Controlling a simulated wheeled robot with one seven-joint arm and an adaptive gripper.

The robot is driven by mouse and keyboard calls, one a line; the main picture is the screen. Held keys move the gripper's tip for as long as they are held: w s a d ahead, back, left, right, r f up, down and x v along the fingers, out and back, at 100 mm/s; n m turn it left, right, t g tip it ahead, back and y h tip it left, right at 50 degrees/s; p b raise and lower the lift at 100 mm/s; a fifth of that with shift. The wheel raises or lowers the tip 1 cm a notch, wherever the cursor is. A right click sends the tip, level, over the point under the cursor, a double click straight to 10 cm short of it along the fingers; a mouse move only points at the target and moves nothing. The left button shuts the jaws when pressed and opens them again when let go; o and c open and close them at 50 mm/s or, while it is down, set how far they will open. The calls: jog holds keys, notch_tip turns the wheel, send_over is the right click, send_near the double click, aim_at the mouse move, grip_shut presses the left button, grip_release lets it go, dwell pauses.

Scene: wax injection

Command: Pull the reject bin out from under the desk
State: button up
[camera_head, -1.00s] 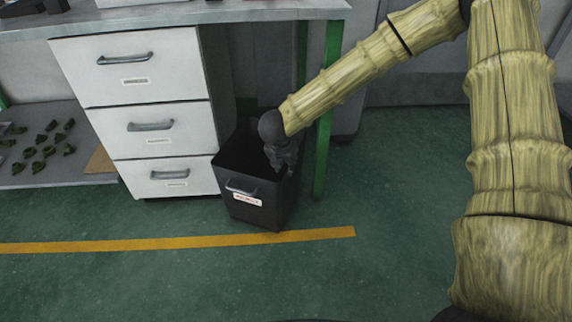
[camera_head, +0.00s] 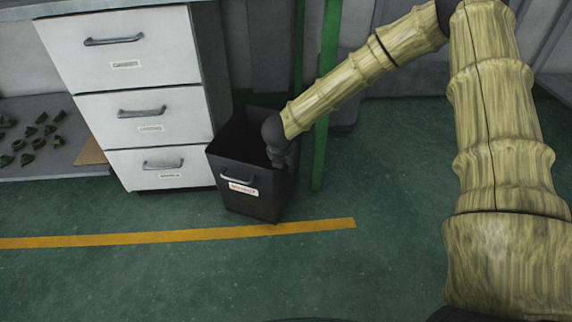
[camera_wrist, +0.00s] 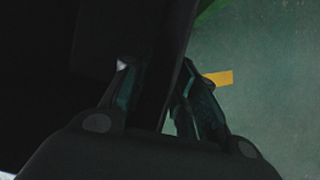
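The reject bin (camera_head: 231,190) is a dark, open-topped box with a front handle (camera_head: 237,180) and a white label with red lettering. It stands upright on the floor, right of the drawer unit. My gripper (camera_head: 279,158) reaches down at the bin's right side wall. In the wrist view, my gripper (camera_wrist: 156,72) has one finger on each side of that dark wall (camera_wrist: 168,85), and the fingers lean in on it. The picture is dark there, and the contact on the inner side is hard to see.
The white drawer unit (camera_head: 150,102) stands close on the bin's left. A green desk leg (camera_head: 325,110) rises just behind its right side. A yellow floor line (camera_head: 150,237) runs in front. The green floor (camera_head: 400,200) is clear ahead and right. Small green parts lie on a low shelf (camera_head: 60,170).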

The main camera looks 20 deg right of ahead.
grip_shut()
dwell(0.5)
